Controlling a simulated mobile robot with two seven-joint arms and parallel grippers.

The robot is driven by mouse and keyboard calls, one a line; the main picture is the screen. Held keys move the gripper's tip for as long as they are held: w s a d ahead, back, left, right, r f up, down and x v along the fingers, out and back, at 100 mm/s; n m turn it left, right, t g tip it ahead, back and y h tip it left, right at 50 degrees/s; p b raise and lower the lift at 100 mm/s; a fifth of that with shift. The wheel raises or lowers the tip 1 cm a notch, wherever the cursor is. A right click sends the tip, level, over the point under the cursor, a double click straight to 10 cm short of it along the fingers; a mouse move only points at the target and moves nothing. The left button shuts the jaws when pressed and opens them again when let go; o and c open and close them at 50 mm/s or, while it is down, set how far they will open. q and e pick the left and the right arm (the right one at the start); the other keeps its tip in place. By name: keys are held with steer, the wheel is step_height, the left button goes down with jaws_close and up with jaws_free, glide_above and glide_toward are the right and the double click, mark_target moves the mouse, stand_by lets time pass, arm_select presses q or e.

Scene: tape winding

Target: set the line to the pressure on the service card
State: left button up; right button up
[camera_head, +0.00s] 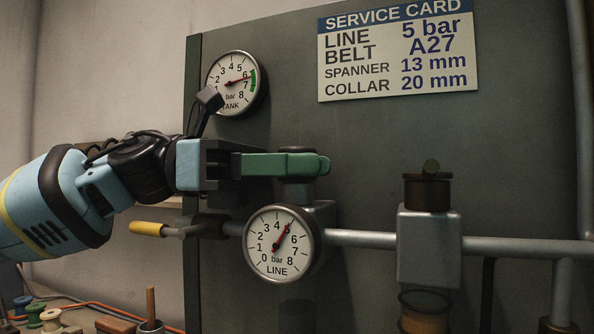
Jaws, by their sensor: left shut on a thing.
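The service card (398,50) on the grey-green panel reads LINE 5 bar, BELT A27, SPANNER 13 mm and COLLAR 20 mm. The LINE gauge (266,262) is round and white. Its red needle points up and right, at about 5, and covers that numeral. Above it a green bar handle (292,164) sits on top of the grey regulator body (321,215). My left gripper (242,165) comes in from the left and is shut on the left end of the green handle. My right gripper is not in view.
The TANK gauge (225,82) reads near 6, partly hidden by my left arm. A yellow-handled lever (148,229) sits on the pipe at left. A grey fitting (429,250) stands on the pipe (363,239) at right. Spools (50,319) lie lower left.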

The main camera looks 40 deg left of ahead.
arm_select(q)
steer(key=shift+f, duration=0.1)
steer(key=o, duration=1)
steer(key=shift+d, duration=0.1)
steer(key=shift+c, duration=0.2)
steer(key=shift+v, duration=3.95)
